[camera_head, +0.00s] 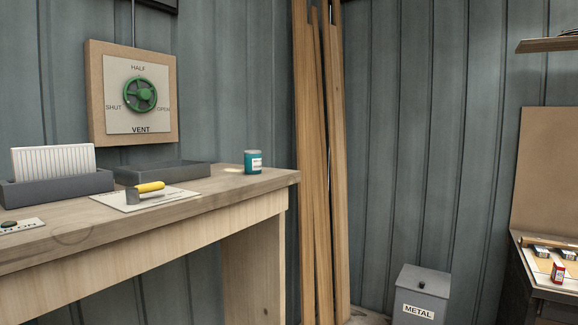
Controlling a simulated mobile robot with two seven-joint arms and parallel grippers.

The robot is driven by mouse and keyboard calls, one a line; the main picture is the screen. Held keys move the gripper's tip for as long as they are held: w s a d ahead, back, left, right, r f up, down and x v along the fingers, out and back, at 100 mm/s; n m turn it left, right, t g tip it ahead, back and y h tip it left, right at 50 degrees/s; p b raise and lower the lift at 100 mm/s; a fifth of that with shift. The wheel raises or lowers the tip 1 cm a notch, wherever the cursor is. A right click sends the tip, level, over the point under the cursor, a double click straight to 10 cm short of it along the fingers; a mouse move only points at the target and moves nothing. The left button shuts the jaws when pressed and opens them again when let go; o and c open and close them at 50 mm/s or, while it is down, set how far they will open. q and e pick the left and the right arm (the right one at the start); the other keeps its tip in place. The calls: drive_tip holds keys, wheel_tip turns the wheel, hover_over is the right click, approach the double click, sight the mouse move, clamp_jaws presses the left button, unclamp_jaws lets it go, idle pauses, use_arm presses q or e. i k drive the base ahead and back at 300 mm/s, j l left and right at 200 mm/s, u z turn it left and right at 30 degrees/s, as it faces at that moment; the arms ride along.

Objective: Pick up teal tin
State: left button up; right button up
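The teal tin (253,163) stands upright near the right end of the wooden workbench (262,186). It has a white label band and a pale top. A pale round mark lies on the bench just left of it. Neither of my grippers shows in the head view.
On the bench are a dark tray (165,172), a yellow-handled tool (148,188) on a white sheet, and a grey box of cards (55,175). A green vent wheel (140,94) is on the wall. Planks (322,170) lean beyond the bench; a METAL bin (421,294) stands right.

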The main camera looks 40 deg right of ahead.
sight(252, 158)
drive_tip(key=z, duration=0.9)
drive_tip(key=i+l+u, duration=0.45)
drive_tip(key=i+l, duration=0.05)
